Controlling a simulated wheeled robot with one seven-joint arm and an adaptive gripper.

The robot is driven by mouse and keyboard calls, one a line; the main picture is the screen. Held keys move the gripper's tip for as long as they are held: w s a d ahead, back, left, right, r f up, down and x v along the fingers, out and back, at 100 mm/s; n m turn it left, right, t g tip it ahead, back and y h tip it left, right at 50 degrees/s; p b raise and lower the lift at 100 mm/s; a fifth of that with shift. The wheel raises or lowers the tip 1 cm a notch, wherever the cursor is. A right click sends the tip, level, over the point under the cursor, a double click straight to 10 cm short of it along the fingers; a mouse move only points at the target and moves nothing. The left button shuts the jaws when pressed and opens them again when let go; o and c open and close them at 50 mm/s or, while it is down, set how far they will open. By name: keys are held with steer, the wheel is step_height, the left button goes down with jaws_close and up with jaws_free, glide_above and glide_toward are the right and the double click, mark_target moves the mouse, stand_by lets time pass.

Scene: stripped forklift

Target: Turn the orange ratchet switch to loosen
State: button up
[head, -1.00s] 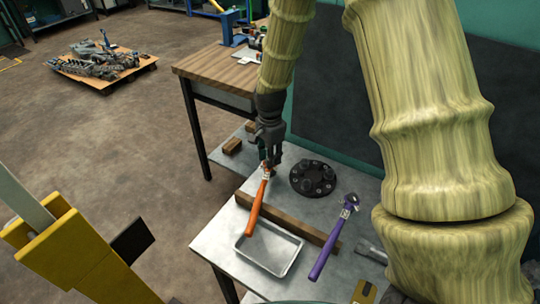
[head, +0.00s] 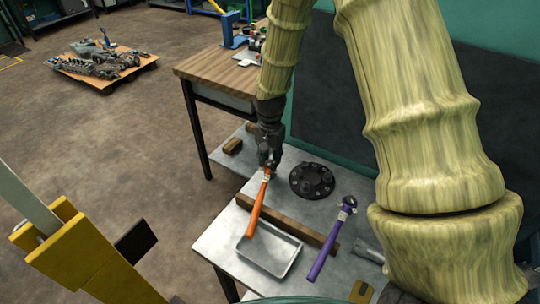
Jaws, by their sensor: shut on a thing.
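The orange ratchet (head: 256,210) lies across the wooden strip on the metal table, with its handle end over the tray and its head at the far end. My gripper (head: 268,168) points down at the head of the orange ratchet and is shut on it. The small switch on the head is hidden by the fingers or too small to make out. A purple ratchet (head: 330,240) lies to the right, its head on the far side, apart from my gripper.
A dark round bolted hub (head: 312,181) lies just right of my gripper. The wooden strip (head: 292,228) crosses the table, with a metal tray (head: 268,258) in front of it. A small wood block (head: 232,146) lies behind left. A yellow forklift part (head: 80,258) stands front left.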

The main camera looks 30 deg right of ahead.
steer(key=n+p, duration=0.2)
steer(key=n, duration=0.4)
steer(key=shift+r+n, duration=0.1)
steer(key=shift+n, duration=0.2)
steer(key=n+p, duration=0.1)
steer(key=n, duration=0.4)
steer(key=shift+n+p, duration=0.4)
steer(key=o, duration=1.1)
steer(key=shift+c, duration=0.2)
step_height(320, 180, up, 12)
stand_by(0.4)
